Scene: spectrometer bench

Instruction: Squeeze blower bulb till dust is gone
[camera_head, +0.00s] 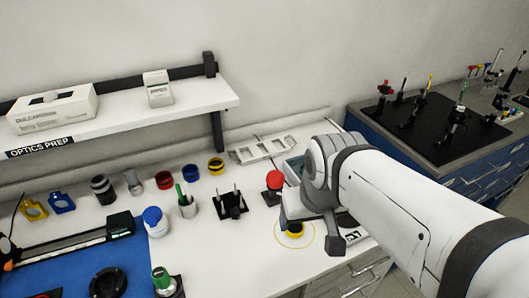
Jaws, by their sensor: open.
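My gripper (312,228) points down over the front right of the white bench, with its jaws open and apart. A red rounded bulb (274,180) on a dark base stands just left of my wrist; it may be the blower bulb, but I cannot tell for sure. A small dark and yellow round piece (294,230) sits inside a thin yellow circle on the bench, close to the left finger. My gripper and arm partly hide this spot. Dust is too small to make out.
A black stand with pins (231,204), a pen cup (187,205) and a blue-lidded jar (155,221) stand to the left. A shelf (180,108) overhangs the back left. A blue cabinet with a black breadboard (425,128) is at right.

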